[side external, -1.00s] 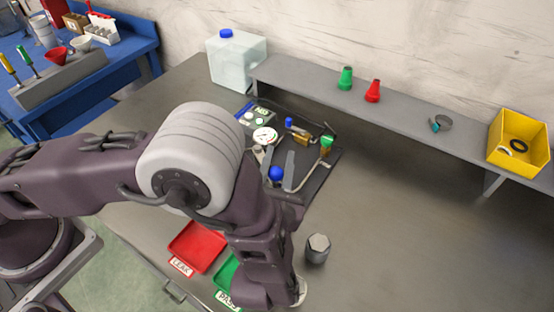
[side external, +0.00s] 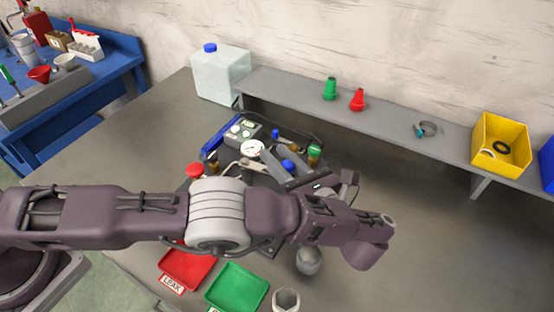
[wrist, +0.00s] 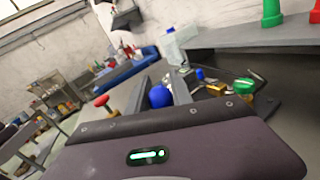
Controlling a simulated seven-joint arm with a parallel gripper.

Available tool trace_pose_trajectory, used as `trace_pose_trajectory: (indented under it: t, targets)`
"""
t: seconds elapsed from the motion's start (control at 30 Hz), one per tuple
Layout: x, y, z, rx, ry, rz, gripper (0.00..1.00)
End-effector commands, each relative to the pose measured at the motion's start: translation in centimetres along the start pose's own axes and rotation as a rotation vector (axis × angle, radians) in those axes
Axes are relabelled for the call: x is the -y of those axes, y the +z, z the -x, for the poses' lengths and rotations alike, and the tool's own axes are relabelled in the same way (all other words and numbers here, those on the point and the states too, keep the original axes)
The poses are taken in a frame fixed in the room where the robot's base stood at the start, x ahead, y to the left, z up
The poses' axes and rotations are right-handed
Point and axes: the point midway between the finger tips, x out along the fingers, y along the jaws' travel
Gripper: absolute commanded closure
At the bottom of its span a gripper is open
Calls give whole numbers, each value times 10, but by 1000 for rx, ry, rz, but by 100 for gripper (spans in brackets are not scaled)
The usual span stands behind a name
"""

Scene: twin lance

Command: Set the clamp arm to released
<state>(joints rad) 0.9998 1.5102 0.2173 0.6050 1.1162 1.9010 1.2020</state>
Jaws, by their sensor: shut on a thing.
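The clamp arm's blue ball knob (side external: 288,165) is on the dark test fixture (side external: 221,133). My gripper (side external: 291,168) is shut on this knob, reaching in from the front right. In the wrist view the blue knob (wrist: 160,96) sits between the two grey fingers of my gripper (wrist: 159,88). The rest of the clamp arm is mostly hidden behind the fingers and my wrist. I cannot read its exact angle.
A round gauge (side external: 252,147), a green knob (side external: 314,151) and a red knob (side external: 194,170) stand close by. Red (side external: 186,268) and green (side external: 237,288) trays and a grey cylinder (side external: 309,261) lie in front. A shelf (side external: 390,129) runs behind. The table's right side is clear.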

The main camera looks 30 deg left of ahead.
Motion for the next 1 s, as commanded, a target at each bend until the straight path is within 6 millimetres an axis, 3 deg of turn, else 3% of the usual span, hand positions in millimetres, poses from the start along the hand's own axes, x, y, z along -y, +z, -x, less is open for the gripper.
trace_pose_trajectory:
  t: [0.77, 0.8, 0.87, 1.0]
  targets:
    - [3, 1, -4, -11, 65, 1, 100]
    - [3, 1, -4, -11, 65, 1, 66]
    - [3, 1, -4, -11, 65, 1, 54]
    - [3, 1, -4, -11, 64, 1, 52]
